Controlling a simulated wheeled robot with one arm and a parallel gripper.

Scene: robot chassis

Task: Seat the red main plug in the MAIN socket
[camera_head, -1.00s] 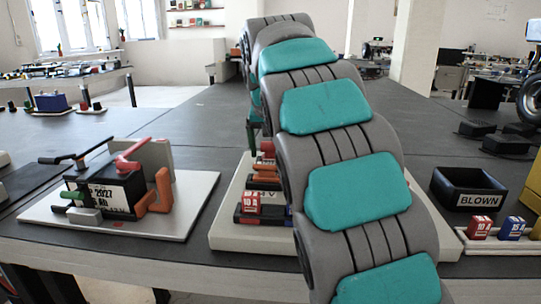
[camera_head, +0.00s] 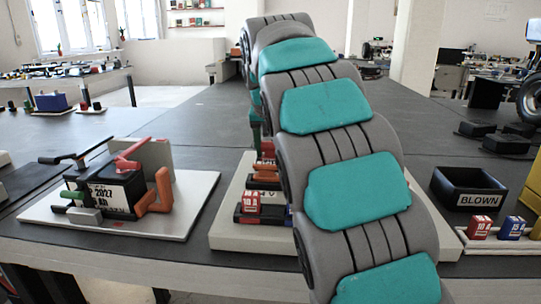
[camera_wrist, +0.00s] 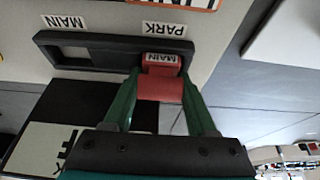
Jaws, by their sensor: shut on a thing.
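In the wrist view, which is upside down, the red main plug (camera_wrist: 161,86) carries a white MAIN label. Its front end is at the PARK end of a black two-opening holder (camera_wrist: 92,39); I cannot tell how deep it sits. In the head view my arm hides the gripper and the plug.
A pale board (camera_head: 229,226) with red and orange fuses lies partly behind my arm. A battery (camera_head: 107,188) on a white tray (camera_head: 196,204) is at left. A black BLOWN bin (camera_head: 470,187) and fuse rack (camera_head: 485,245) stand at right. The bench behind is mostly clear.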

